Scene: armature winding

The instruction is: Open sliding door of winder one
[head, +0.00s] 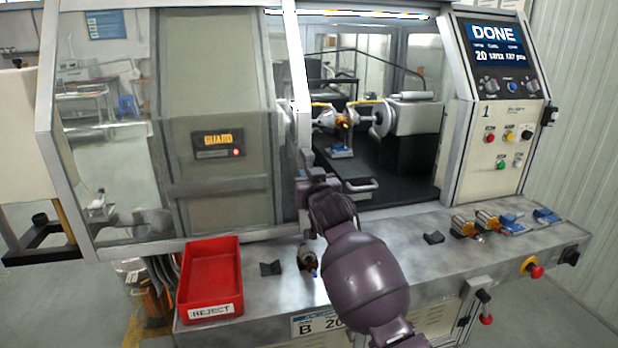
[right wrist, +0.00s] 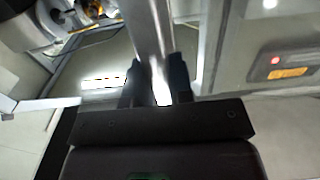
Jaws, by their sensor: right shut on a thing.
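The sliding door (head: 293,75) of winder one has a metal frame, and to its right the opening shows the machine's dark interior. My right gripper (head: 306,176) is at the door's right edge, about mid-height. In the right wrist view, my right gripper (right wrist: 156,88) has its two dark fingers on either side of an upright silver bar, the door handle (right wrist: 150,40), and is shut on it. The handle is largely hidden by my gripper in the head view. The winder's panel (head: 493,45) reads DONE, with a 1 below it. My left gripper is not in view.
A red REJECT bin (head: 210,285) stands at the front left of the grey bench (head: 265,315). A small armature (head: 307,258) lies near my right arm. More armatures (head: 465,226) and blue pieces sit at right. A GUARD panel (head: 217,142) is at left.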

